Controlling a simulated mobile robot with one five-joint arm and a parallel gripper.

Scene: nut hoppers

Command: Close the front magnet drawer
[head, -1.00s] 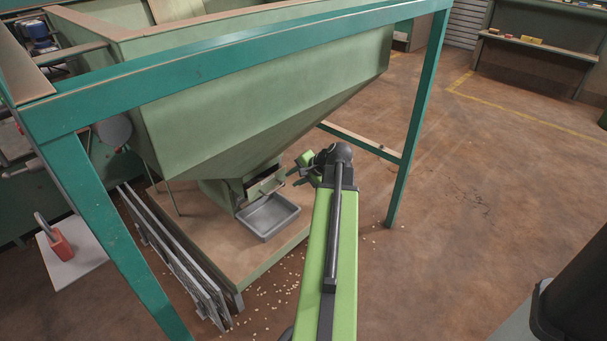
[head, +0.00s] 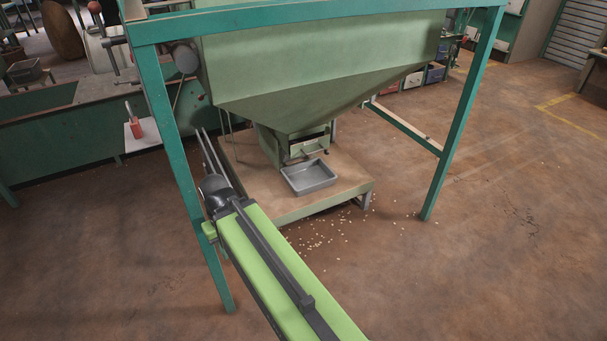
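The magnet drawer (head: 309,150) is at the outlet under the green hopper (head: 320,75). Its pale green front stands a little out from the outlet, with a dark gap above it. A small dark knob or handle end shows at its right side.
A grey metal tray (head: 309,178) sits below the drawer on a wooden platform (head: 245,165). Teal frame legs stand left (head: 185,190) and right (head: 463,115). Nuts (head: 325,232) are scattered on the floor in front. Floor at right is clear.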

